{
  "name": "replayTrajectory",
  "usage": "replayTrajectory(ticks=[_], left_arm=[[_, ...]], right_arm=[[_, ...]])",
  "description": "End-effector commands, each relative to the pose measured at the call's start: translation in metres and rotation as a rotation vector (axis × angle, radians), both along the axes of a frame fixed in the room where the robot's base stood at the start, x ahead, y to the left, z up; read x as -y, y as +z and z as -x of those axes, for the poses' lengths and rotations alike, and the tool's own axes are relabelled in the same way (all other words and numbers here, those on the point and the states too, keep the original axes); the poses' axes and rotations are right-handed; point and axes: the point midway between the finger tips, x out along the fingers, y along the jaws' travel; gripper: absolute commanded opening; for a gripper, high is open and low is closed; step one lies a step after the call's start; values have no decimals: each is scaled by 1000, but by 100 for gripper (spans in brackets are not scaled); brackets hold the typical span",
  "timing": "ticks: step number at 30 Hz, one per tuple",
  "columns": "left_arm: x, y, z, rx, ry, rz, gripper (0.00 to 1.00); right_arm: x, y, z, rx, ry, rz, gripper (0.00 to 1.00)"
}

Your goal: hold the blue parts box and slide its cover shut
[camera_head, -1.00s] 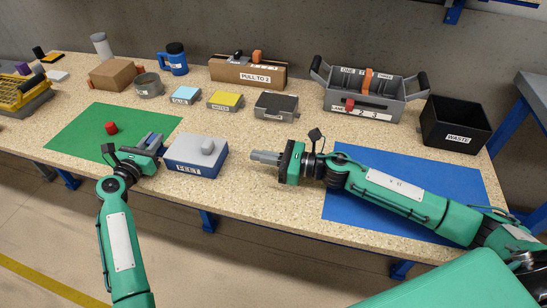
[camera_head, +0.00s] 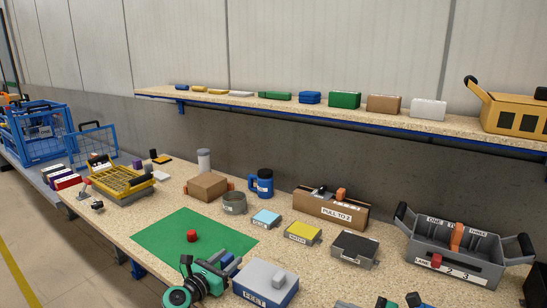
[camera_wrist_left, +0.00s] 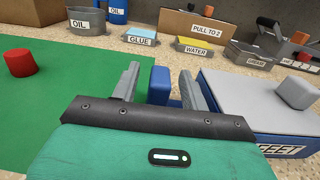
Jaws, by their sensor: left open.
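The blue parts box (camera_head: 262,298), labelled FEET, stands near the table's front edge, with a grey sliding cover (camera_head: 258,272) and a grey knob (camera_head: 278,282) on top. In the left wrist view the box (camera_wrist_left: 258,139) is at the right, its cover (camera_wrist_left: 235,90) spreading over the top. My left gripper (camera_head: 230,262) is at the box's left side. Its open fingers (camera_wrist_left: 158,88) stand either side of an upright blue tab (camera_wrist_left: 160,85) beside the box; contact cannot be told. My right gripper (camera_head: 350,304) is mostly cut off at the bottom edge, right of the box.
A green mat (camera_head: 185,238) with a red cylinder (camera_head: 191,236) lies left of the box. Small GLUE (camera_head: 265,218) and WATER (camera_head: 302,233) boxes and a dark-topped grey box (camera_head: 354,246) stand behind. A grey tote (camera_head: 455,262) is at right; a shelf (camera_head: 240,98) runs above.

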Motion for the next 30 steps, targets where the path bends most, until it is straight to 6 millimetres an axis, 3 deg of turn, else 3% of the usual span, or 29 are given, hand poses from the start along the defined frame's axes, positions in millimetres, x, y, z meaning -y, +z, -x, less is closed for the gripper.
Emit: replayTrajectory(ticks=[8,21,30], left_arm=[[-10,1,15,2,2,-1,45],[-55,-1,88,-1,0,-2,45],[-64,1,102,1,0,-1,45]], right_arm=[[0,0,0,0,0,0,0],[0,0,0,0,0,0,0],[0,0,0,0,0,0,0]])
